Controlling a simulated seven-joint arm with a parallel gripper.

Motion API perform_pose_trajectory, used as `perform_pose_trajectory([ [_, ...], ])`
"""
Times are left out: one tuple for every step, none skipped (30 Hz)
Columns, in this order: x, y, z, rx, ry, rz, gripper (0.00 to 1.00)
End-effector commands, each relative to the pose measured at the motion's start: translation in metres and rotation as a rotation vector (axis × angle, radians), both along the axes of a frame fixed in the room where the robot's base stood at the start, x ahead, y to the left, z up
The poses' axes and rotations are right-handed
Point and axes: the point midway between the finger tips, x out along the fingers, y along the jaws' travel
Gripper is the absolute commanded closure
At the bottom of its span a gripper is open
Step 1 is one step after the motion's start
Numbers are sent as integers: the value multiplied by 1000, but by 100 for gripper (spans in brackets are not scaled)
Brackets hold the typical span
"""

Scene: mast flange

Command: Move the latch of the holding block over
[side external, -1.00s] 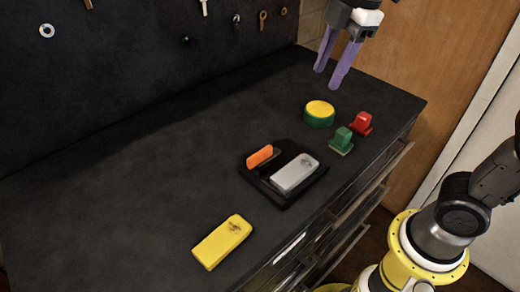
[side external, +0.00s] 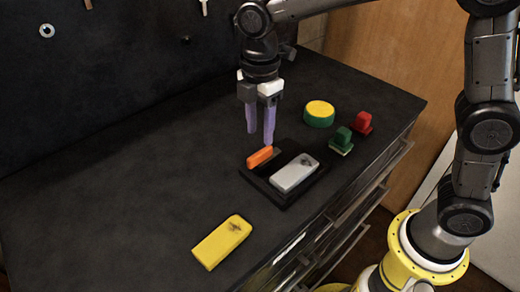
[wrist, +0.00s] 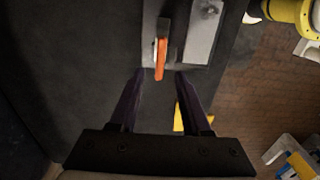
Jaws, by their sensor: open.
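The holding block (side external: 284,201) is a low black base on the bench, with an upright orange latch (side external: 260,156) on its left side. A light grey block (side external: 295,174) lies in its right part. In the wrist view the orange latch (wrist: 160,58) is ahead of my fingertips, roughly centred between them, with the grey block (wrist: 202,35) to its right. My gripper (side external: 260,138) points down with its purple fingers apart and empty, just above and behind the latch in the side view. The wrist view shows the gap between the fingers (wrist: 159,74). I cannot tell whether a fingertip touches the latch.
A yellow block (side external: 222,242) lies at the front left. A yellow-green round piece (side external: 319,113), a green piece (side external: 342,140) and a red piece (side external: 362,123) stand to the right, near the bench edge. The bench's left side is clear.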

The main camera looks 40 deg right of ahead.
Motion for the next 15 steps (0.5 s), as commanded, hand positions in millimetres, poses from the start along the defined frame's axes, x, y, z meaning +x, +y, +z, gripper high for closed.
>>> perform_pose_trajectory([
  [-1,-1,-11,-2,5,0,52],
  [-1,-1,-17,-2,5,0,52],
  [-1,-1,-24,-2,6,0,52],
  [-1,-1,-30,-2,5,0,52],
  [-1,-1,-35,-2,5,-1,52],
  [-1,-1,-41,-2,5,-1,52],
  [-1,-1,-45,-2,4,-1,52],
  [-1,0,-49,-1,3,-1,52],
  [-1,0,-54,-1,3,-1,52],
  [0,0,-57,-1,2,-1,52],
  [-1,0,-60,-1,3,-1,52],
  [-1,0,-63,-1,2,-1,52],
  [0,0,-64,-1,1,-1,52],
  [0,0,-66,0,1,-1,52],
  [0,0,-67,0,1,-1,52],
])
